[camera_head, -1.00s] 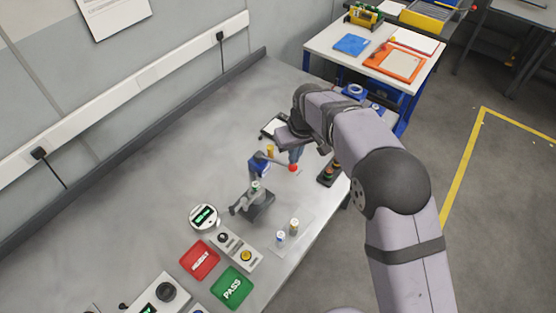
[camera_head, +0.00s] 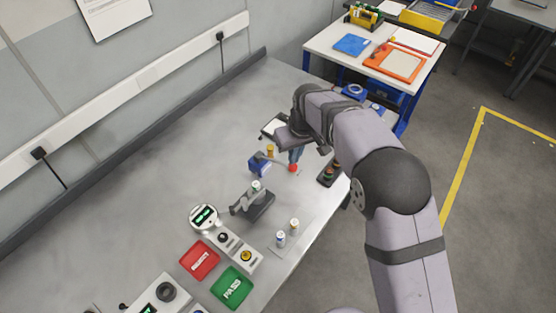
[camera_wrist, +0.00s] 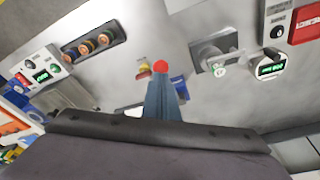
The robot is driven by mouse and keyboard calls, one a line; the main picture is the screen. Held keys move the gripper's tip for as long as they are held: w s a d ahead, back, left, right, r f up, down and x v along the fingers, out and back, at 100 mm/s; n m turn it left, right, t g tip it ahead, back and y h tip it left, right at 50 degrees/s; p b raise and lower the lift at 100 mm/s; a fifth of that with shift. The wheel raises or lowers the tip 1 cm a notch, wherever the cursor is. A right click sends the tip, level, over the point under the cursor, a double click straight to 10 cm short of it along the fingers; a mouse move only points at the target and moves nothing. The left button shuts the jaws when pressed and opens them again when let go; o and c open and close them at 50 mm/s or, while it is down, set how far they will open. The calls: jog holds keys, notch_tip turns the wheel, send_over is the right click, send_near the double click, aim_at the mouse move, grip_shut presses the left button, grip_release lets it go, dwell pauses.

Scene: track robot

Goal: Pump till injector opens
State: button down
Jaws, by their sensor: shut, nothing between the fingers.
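A blue hand pump (camera_head: 259,166) stands on the grey bench, with a red ball (camera_head: 292,168) at its lever end. My gripper (camera_head: 295,156) is shut and empty, its fingertips at the red ball; I cannot tell whether they touch it. In the wrist view the shut fingers (camera_wrist: 161,80) point at the red ball (camera_wrist: 160,66), and part of the blue pump (camera_wrist: 179,90) shows to their right. A grey injector stand (camera_head: 258,204) is nearer on the bench. A round gauge with a lit display (camera_head: 205,217) is left of it; its digits are too small to read.
A red REJECT tray (camera_head: 199,259) and a green PASS tray (camera_head: 232,287) lie at the near side. Two small vials (camera_head: 281,238) stand near the bench edge. A dark holder (camera_head: 328,173) sits right of the gripper. The back-left bench is clear.

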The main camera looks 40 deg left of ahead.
aim_at(294, 167)
jog(key=shift+f, duration=0.2)
dwell(0.3)
jog(key=shift+s+d+b+x, duration=0.1)
jog(key=shift+d+b+x, duration=0.1)
jog(key=shift+b+x, duration=0.7)
jog(key=shift+s+d+b+x, duration=0.15)
jog(key=shift+b+x, duration=0.3)
jog(key=shift+x, duration=0.8)
jog(key=shift+s+d+b+x, duration=0.1)
jog(key=shift+d+b+x, duration=0.1)
jog(key=shift+b+x, duration=0.7)
jog(key=shift+w+a+p+v, duration=0.15)
jog(key=shift+a+p+v, duration=0.1)
jog(key=shift+p+v, duration=1.15)
jog(key=shift+w+a+p+v, duration=0.15)
jog(key=shift+a+p+v, duration=0.15)
jog(key=shift+p+v, duration=1.1)
jog(key=shift+w+a+p+v, duration=0.25)
jog(key=shift+p+v, duration=0.75)
jog(key=shift+v, duration=0.8)
jog(key=shift+r, duration=0.2)
